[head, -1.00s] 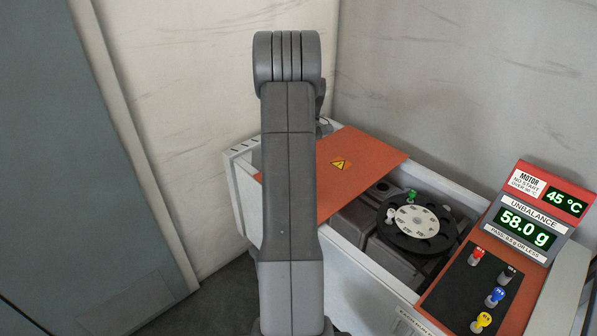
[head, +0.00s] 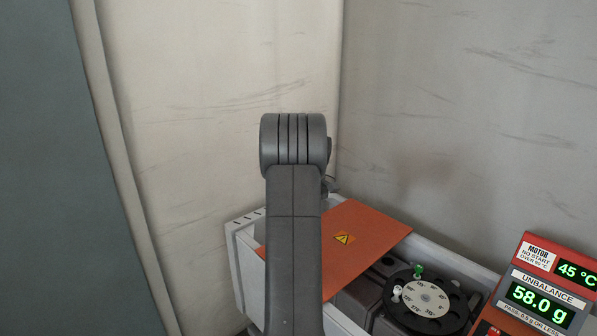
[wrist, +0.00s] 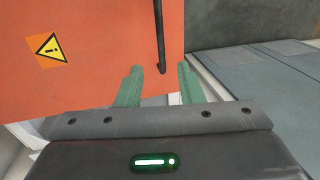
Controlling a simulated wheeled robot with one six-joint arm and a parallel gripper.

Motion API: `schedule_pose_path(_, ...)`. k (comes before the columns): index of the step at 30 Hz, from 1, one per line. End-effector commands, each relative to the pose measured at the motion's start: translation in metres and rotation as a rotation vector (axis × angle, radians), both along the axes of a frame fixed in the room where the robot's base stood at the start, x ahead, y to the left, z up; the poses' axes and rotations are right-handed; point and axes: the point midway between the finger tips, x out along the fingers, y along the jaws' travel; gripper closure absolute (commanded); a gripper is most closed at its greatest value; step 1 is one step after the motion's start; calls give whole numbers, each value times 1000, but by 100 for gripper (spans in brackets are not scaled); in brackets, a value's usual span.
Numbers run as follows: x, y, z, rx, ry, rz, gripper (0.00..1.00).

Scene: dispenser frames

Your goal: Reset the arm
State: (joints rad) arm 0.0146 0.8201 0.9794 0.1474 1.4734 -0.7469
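My grey arm stands in the middle of the head view and hides part of the machine; the gripper is not visible there. In the wrist view my gripper (wrist: 160,84) shows two green fingers set apart, with nothing held between them. Beyond them is an orange lid (wrist: 95,90) with a yellow warning sign. A thin black bar (wrist: 159,35) on the lid ends near the gap between the fingertips; I cannot tell its distance from them. The lid also shows in the head view (head: 365,237), right of my arm.
Right of the lid, a black rotor with a white dial (head: 427,298) carries a green peg (head: 418,271) and a white peg (head: 397,292). A display (head: 540,295) reads 45 °C and 58.0 g. Pale walls stand behind, with a grey-green panel (head: 45,170) at left.

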Motion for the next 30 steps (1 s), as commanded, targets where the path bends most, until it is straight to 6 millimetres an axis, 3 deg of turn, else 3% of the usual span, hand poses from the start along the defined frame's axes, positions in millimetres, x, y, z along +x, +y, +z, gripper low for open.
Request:
schedule_pose_path(12,-11,12,-79,0,5,2,66)
schedule_pose_path(18,-15,17,-108,0,3,1,66)
schedule_pose_path(24,-17,19,-123,0,3,0,66)
schedule_pose_path(30,-18,17,-122,1,1,0,66)
